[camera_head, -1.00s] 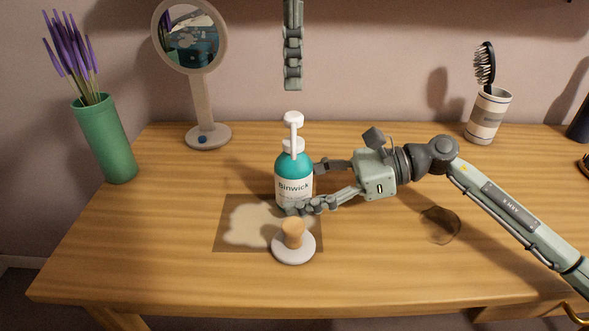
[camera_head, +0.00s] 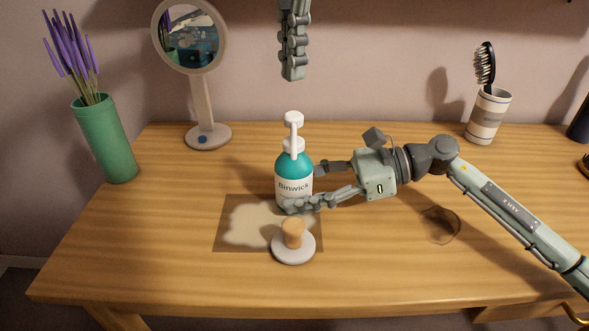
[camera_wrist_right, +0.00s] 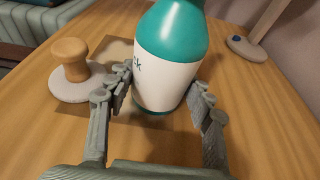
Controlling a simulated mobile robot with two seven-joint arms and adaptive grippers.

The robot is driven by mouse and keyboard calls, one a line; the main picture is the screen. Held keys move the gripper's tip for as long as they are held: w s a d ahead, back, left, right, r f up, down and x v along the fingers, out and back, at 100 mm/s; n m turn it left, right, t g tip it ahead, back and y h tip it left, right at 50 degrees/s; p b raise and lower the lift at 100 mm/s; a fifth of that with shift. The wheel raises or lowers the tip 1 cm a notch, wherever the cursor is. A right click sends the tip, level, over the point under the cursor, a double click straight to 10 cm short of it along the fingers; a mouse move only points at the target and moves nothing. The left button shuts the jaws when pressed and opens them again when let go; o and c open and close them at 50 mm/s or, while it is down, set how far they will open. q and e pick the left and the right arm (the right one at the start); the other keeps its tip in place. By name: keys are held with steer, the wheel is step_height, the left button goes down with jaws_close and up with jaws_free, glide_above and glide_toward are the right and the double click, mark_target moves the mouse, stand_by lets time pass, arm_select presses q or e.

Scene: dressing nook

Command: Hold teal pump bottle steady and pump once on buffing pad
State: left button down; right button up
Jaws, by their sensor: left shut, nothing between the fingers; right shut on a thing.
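The teal pump bottle (camera_head: 294,173) stands upright on the table, with a white label and a white pump head (camera_head: 293,119). My right gripper (camera_head: 302,188) is shut on the bottle's body from the right; in the right wrist view its fingers (camera_wrist_right: 163,92) flank the bottle (camera_wrist_right: 172,62). The buffing pad (camera_head: 293,246), a pale disc with a wooden knob, lies in front of the bottle; it also shows in the right wrist view (camera_wrist_right: 81,84). My left gripper (camera_head: 293,76) is shut and empty, pointing down above the pump head with a gap between them.
A brown mat with a pale patch (camera_head: 228,243) lies under the pad area. A round mirror on a stand (camera_head: 203,100) and a green vase (camera_head: 104,140) are at the left. A cup with a hairbrush (camera_head: 488,116) is back right. A dark stain (camera_head: 441,225) marks the table.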

mark_target(293, 114)
arm_select(q)
steer(key=shift+f, duration=1.7)
steer(key=shift+f, duration=0.1)
steer(key=shift+f, duration=1.6)
steer(key=shift+r, duration=1.65)
steer(key=shift+r, duration=0.1)
step_height(293, 114, up, 6)
steer(key=shift+f, duration=0.1)
